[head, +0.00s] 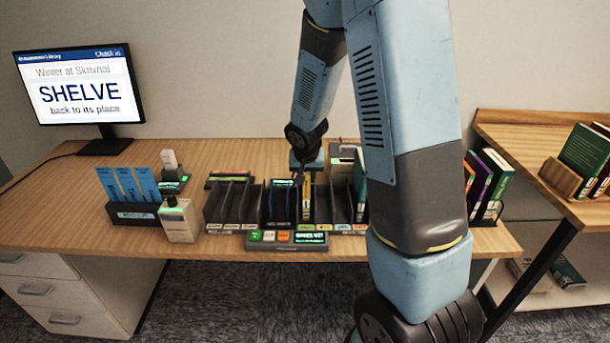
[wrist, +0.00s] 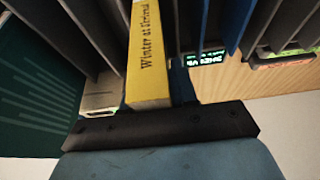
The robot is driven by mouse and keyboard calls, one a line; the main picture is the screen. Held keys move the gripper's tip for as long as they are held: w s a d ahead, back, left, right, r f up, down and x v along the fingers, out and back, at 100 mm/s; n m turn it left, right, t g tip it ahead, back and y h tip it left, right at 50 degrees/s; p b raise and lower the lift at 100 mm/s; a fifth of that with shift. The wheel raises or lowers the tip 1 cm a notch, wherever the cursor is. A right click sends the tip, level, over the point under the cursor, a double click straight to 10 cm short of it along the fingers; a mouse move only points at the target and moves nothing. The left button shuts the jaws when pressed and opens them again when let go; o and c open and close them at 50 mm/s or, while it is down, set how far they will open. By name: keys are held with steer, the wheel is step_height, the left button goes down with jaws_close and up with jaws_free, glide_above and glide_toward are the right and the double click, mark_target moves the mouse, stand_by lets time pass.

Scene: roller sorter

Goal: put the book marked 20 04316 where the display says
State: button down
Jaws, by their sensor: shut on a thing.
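The display (head: 85,90) at the left reads "Winter at Skrivnal", "SHELVE", "back to its place". A yellow book (wrist: 147,60) in the wrist view has "Winter at Skrivnal" on its spine; the mark 20 04316 cannot be read. The book also shows as a thin yellow strip (head: 306,203) in the head view, upright among the dark dividers of the sorter rack (head: 235,205). My gripper (head: 301,176) is low over the rack, shut on the yellow book. Its fingertips are mostly hidden. I cannot tell whether the book rests on the slot floor.
A small lit panel (head: 290,239) stands before the rack. Blue cards in a holder (head: 132,213) and a beige device (head: 178,222) are at the left. A dark green book (wrist: 35,95) stands close beside my gripper. Upright books (head: 492,180) stand right of my arm.

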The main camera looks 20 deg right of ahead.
steer(key=c, duration=0.8)
jaws_free()
steer(key=v, duration=1.3)
steer(key=shift+s+r, duration=0.2)
steer(key=shift+r, duration=0.1)
steer(key=shift+s+r, duration=0.15)
steer(key=shift+r, duration=0.05)
steer(key=s+r+n, duration=0.1)
steer(key=s+r, duration=0.3)
steer(key=s, duration=0.3)
steer(key=s+r+n+t+y, duration=0.1)
steer(key=s+r, duration=0.4)
steer(key=s, duration=0.3)
steer(key=s+d+r+n, duration=0.1)
steer(key=s+r, duration=0.4)
steer(key=s, duration=0.3)
steer(key=shift+n, duration=0.3)
